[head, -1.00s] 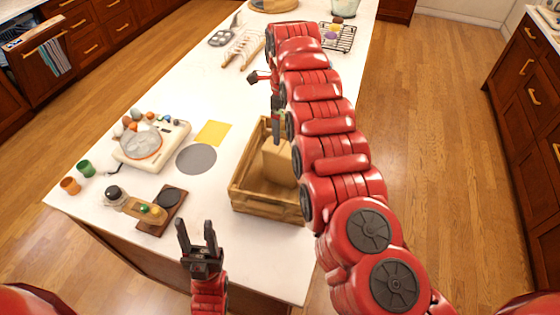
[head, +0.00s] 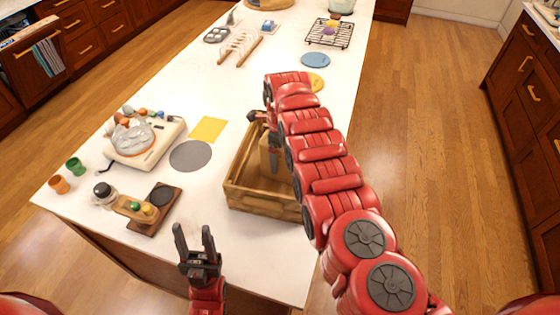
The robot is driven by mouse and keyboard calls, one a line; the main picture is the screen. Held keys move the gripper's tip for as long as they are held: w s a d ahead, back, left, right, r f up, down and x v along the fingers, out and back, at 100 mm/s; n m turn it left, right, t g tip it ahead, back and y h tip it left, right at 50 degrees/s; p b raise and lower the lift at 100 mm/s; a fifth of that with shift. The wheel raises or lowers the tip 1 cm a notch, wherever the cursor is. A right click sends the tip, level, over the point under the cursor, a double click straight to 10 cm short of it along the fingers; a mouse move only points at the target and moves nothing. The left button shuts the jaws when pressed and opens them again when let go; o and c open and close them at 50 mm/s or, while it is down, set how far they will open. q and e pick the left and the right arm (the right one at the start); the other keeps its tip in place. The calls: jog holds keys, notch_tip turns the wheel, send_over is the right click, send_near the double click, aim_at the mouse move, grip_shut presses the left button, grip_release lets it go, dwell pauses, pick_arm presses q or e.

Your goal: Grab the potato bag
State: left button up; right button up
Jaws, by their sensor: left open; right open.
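A tan paper bag (head: 264,160), which looks like the potato bag, stands inside the wooden crate (head: 262,198) on the island. My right arm hides much of it. My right gripper (head: 274,168) points down into the crate at the bag, its fingers overlapping the bag in this view. It is open; I cannot tell whether it touches the bag or has a finger on each side.
Left of the crate are a grey disc (head: 190,156), a yellow sheet (head: 208,129), a cream appliance (head: 145,140) and a wooden board (head: 155,210) with small items. A rack (head: 330,34) and a blue disc (head: 316,60) lie farther back. The counter's near right is clear.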

jog(key=shift+s+r, duration=0.1)
jog(key=shift+r, duration=0.1)
jog(key=shift+c, duration=1)
grip_shut()
